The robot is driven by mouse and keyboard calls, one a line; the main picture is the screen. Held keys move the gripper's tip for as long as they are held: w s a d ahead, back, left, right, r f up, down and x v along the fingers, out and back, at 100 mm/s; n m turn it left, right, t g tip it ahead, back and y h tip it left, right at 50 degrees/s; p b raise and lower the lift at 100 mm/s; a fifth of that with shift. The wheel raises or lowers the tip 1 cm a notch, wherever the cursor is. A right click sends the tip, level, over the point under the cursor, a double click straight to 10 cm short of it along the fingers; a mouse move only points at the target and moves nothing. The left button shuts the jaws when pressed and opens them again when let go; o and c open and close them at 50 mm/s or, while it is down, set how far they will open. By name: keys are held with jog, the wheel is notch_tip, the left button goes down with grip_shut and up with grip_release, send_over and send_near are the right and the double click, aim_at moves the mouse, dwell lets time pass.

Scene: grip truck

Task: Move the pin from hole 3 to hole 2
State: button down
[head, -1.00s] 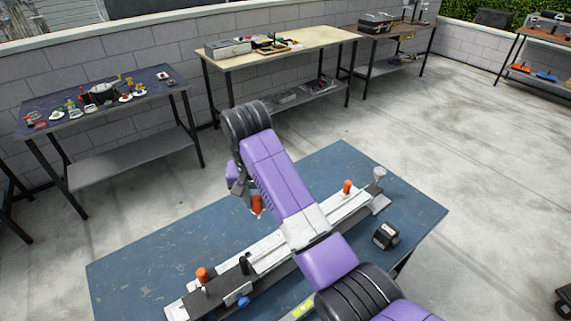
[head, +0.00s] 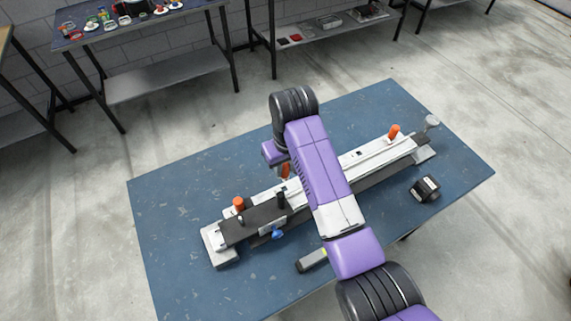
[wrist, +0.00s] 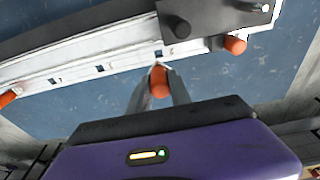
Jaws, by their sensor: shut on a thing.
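My gripper (wrist: 159,68) is shut on an orange-headed pin (wrist: 160,83), seen between the fingers in the wrist view. In the head view the pin (head: 285,170) shows orange below my wrist, partly hidden by my arm. The long pale rail (head: 365,155) lies across the blue table and has small square holes along it. In the wrist view one hole (wrist: 158,53) is just beyond my fingertips, with others (wrist: 99,68) further left. The pin's lower end is hidden, so I cannot tell whether it touches the rail. No hole numbers are readable.
One orange knob (head: 393,131) stands at the rail's right end, another (head: 238,203) by the dark sliding block (head: 252,222) at the left. The blue table (head: 175,255) has free room at left.

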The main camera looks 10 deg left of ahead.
aim_at(284, 181)
jog(key=shift+f, duration=1.55)
jog(key=shift+f+b, duration=1.4)
jog(key=shift+f, duration=0.55)
jog(key=c, duration=1.1)
grip_release()
jog(key=shift+r, duration=0.1)
jog(key=r, duration=0.5)
jog(key=s+r+b, duration=0.1)
jog(key=r, duration=0.1)
jog(key=shift+d+r, duration=0.25)
jog(key=shift+d, duration=0.05)
